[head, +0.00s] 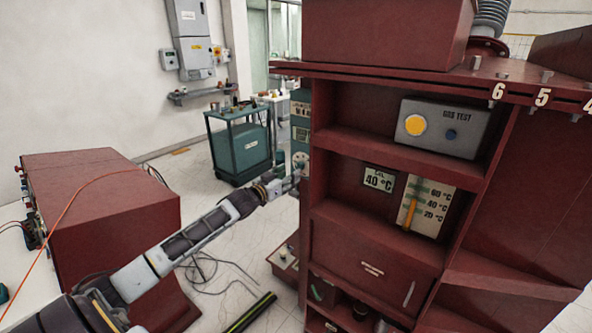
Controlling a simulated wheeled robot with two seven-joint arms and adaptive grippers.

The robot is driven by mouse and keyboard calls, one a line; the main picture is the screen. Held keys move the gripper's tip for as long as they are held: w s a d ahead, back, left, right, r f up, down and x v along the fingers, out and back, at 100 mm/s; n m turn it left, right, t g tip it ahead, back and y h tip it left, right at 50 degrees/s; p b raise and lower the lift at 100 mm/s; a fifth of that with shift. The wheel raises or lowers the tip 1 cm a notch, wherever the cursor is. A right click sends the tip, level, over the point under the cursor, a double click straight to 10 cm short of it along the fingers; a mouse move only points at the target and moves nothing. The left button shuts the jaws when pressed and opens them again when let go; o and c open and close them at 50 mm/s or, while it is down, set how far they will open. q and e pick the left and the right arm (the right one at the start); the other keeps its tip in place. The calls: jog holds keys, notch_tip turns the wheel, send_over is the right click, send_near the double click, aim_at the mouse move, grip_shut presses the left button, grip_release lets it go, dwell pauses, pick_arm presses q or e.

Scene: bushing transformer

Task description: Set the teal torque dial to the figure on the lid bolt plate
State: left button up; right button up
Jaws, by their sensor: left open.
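A teal panel (300,133) is partly visible at the left side of the dark red cabinet. A pale round dial (300,160) is low on it, and its setting is too small to read. My left gripper (294,178) is open at the end of the arm, close to the dial; I cannot tell whether they touch. The lid edge at upper right bears bolts and the figures 6 (498,91), 5 (543,97) and a cut-off 4 (588,106). No separate bolt plate with a torque figure can be made out. My right gripper is not in view.
The cabinet's shelves hold a grey GAS TEST box (443,128), a 40 °C display (379,179) and a temperature scale (424,205). A red housing (105,215) stands at left. Cables and a dark striped bar (250,313) lie on the floor. A teal cart (240,150) stands behind.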

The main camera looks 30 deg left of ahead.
aim_at(300, 166)
pick_arm(q)
jog(key=shift+w+d+p, duration=0.15)
jog(key=shift+w+p, duration=0.05)
jog(key=shift+w, duration=1.05)
jog(key=shift+w+d+p, duration=0.1)
jog(key=shift+w+p, duration=0.1)
jog(key=shift+w, duration=1.05)
jog(key=shift+c, duration=0.3)
jog(key=c, duration=1)
